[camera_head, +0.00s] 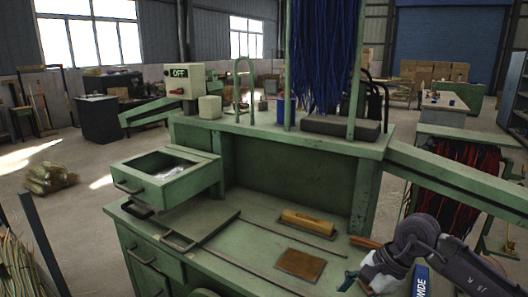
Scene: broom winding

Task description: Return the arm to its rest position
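My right arm comes in from the lower right, over the right end of the green workbench (255,245). Its dark wrist and forearm are bent above the bench top. The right gripper (384,272) seems to be at the pale part below the wrist, but its fingers are not clear and I cannot tell whether it is open or shut. A small blue-teal item (348,281) shows just left of it; I cannot tell whether they touch. My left arm and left gripper are not in view.
An open green drawer box (165,178) stands at left. Blue strands (322,50) hang from the upright frame. A green beam (455,178) runs right. Straw bundles (50,178) lie on the floor.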

